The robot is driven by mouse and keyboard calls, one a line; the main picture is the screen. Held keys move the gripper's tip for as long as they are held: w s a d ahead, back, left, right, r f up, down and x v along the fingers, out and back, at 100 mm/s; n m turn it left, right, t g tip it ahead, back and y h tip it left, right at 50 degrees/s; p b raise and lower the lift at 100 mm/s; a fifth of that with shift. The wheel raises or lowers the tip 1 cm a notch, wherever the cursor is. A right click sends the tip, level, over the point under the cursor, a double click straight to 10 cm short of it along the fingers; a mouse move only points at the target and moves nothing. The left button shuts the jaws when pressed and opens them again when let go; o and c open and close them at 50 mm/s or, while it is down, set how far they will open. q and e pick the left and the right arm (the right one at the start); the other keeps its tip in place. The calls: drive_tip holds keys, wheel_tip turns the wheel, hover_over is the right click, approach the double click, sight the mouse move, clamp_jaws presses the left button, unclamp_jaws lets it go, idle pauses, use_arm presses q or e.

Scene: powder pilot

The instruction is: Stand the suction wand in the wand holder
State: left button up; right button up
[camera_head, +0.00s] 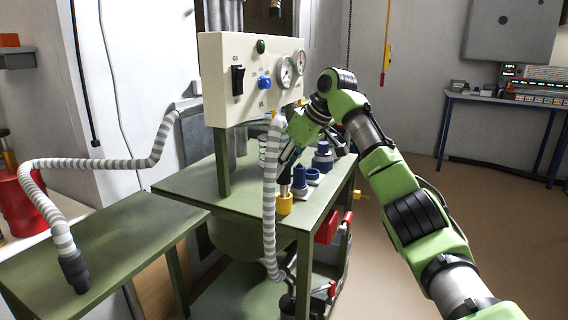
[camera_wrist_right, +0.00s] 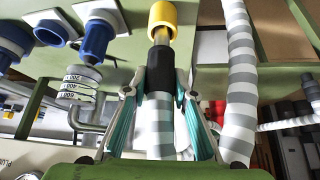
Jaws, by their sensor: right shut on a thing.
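My right gripper (camera_wrist_right: 162,100) is shut on the suction wand, with a finger on each side of its black collar (camera_wrist_right: 161,70) and striped hose end. The wand's metal tube (camera_wrist_right: 161,36) points at the yellow wand holder (camera_wrist_right: 163,14) and meets its mouth in the wrist view. I cannot tell how deep the tube sits. In the head view the yellow holder (camera_head: 284,204) stands on the green bench's front corner, right below my right gripper (camera_head: 287,168). My left gripper is not in view.
A striped hose (camera_head: 269,200) hangs close beside the gripper. Blue fittings (camera_head: 301,178) stand right behind the holder. A cream gauge panel (camera_head: 250,80) rises above the bench. Another hose end (camera_head: 74,268) rests on the left green table (camera_head: 110,240). Floor at right is clear.

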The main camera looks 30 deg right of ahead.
sight(284, 176)
drive_tip(key=shift+f, duration=0.4)
drive_tip(key=shift+f, duration=1.15)
drive_tip(key=o, duration=1.2)
drive_tip(key=shift+o, duration=0.2)
drive_tip(key=v, duration=1.2)
idle(0.4)
